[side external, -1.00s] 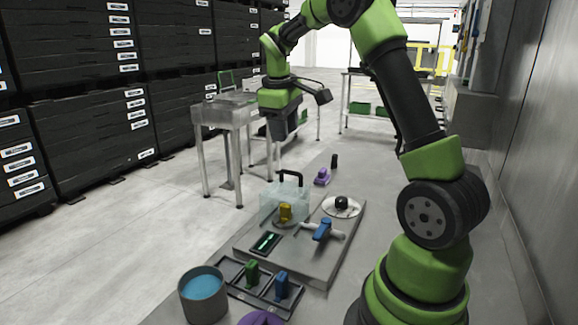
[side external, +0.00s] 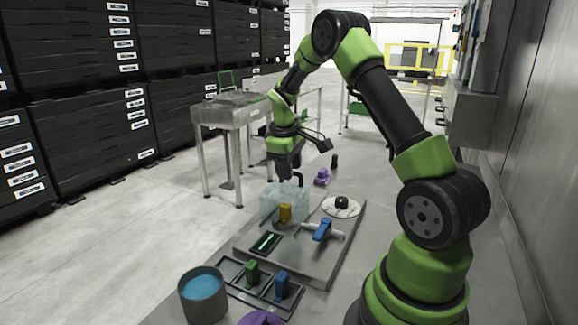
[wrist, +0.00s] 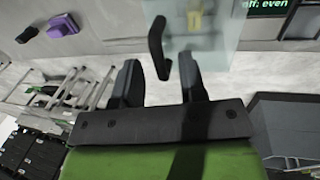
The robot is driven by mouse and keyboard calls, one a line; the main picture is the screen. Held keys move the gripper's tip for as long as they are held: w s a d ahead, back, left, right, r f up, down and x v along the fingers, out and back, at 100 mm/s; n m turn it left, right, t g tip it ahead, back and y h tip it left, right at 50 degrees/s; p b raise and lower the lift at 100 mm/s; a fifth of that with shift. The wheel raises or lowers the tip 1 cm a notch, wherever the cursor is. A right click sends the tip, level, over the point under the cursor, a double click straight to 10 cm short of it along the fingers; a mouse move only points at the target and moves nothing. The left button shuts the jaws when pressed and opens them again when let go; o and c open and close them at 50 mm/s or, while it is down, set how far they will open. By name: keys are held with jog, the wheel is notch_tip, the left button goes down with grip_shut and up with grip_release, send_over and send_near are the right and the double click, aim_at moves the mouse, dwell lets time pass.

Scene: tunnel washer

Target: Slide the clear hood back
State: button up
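The clear hood (side external: 270,202) is a pale see-through box at the far left of the grey panel (side external: 305,268). A dark handle (side external: 299,180) stands on its top; the handle also shows in the wrist view (wrist: 156,45), where the hood (wrist: 222,48) is a pale sheet. A yellow knob (side external: 286,213) shows at the hood, and in the wrist view (wrist: 194,16) it appears through the clear sheet. My gripper (side external: 289,176) is just above the hood, close to the handle. In the wrist view my gripper (wrist: 160,70) has its fingers apart, with the handle's end between them. Contact is unclear.
On the panel are a blue-handled valve (side external: 322,230), a white dial with a black knob (side external: 341,206) and a green-lit display (side external: 266,243). In front stand a tray (side external: 235,286) with green and blue pieces and a pot of blue liquid (side external: 203,298). A purple piece (side external: 322,177) lies behind.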

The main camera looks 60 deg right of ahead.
jog(key=shift+c, duration=0.5)
grip_shut()
jog(key=d, duration=1.4)
jog(key=shift+w, duration=0.1)
jog(key=shift+o, duration=0.5)
grip_release()
jog(key=shift+r, duration=0.1)
notch_tip(320, 180, up, 10)
jog(key=a, duration=0.2)
jog(key=shift+f, duration=0.2)
